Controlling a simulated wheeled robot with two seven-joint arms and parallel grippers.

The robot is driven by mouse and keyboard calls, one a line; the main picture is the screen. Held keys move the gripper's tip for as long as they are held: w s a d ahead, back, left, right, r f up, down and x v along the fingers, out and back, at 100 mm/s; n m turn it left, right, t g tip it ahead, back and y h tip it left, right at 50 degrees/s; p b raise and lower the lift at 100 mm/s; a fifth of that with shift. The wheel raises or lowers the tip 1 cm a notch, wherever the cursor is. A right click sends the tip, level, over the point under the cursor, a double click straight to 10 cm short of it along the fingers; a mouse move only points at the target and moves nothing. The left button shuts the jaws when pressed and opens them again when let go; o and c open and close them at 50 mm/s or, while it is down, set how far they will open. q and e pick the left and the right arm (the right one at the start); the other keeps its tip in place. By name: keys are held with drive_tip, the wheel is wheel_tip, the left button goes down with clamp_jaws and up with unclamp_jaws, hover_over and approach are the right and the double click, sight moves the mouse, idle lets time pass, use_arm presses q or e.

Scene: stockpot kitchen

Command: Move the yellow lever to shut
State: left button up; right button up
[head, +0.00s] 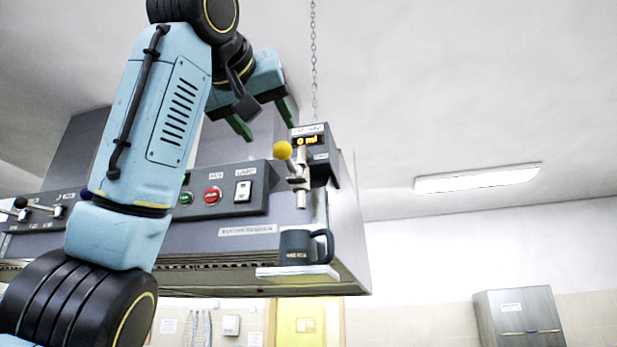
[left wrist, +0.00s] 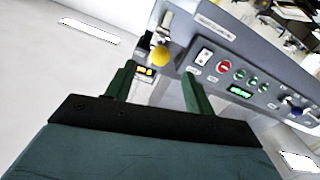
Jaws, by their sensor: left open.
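The yellow lever (head: 282,151) has a round yellow knob on a tap below a small dark box with an orange display (head: 307,141) reading 0 ml. The tap sits at the right end of the hood's front. In the left wrist view the yellow knob (left wrist: 161,56) shows beyond and between the fingertips. My left gripper (head: 267,119) is open and empty, with green fingers, above and a little left of the knob, apart from it. It also shows in the left wrist view (left wrist: 158,76). My right gripper is not in view.
A dark mug (head: 296,246) stands on a small white shelf (head: 290,271) under the tap. Left of the lever is a dark panel with a red button (head: 212,195) and a white switch (head: 243,191). A chain (head: 314,60) hangs above the display box. Right of the hood is free room.

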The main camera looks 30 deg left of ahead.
sight(278, 145)
use_arm(q)
drive_tip(key=w, duration=0.1)
drive_tip(key=w+a+p, duration=0.1)
drive_tip(key=w+r+p, duration=0.1)
drive_tip(key=shift+w+a, duration=0.15)
drive_tip(key=shift+a, duration=0.05)
drive_tip(key=p+x, duration=0.1)
drive_tip(key=x, duration=0.3)
drive_tip(key=shift+w+p, duration=0.1)
drive_tip(key=shift+p, duration=0.25)
drive_tip(key=shift+p+x, duration=0.55)
drive_tip(key=shift+x, duration=0.65)
drive_tip(key=shift+w, duration=0.35)
drive_tip(key=shift+w+a+f, duration=0.1)
drive_tip(key=shift+w, duration=0.2)
drive_tip(key=shift+w+f, duration=0.1)
drive_tip(key=shift+w, duration=0.1)
drive_tip(key=shift+s, duration=0.1)
drive_tip(key=shift+c, duration=0.2)
clamp_jaws()
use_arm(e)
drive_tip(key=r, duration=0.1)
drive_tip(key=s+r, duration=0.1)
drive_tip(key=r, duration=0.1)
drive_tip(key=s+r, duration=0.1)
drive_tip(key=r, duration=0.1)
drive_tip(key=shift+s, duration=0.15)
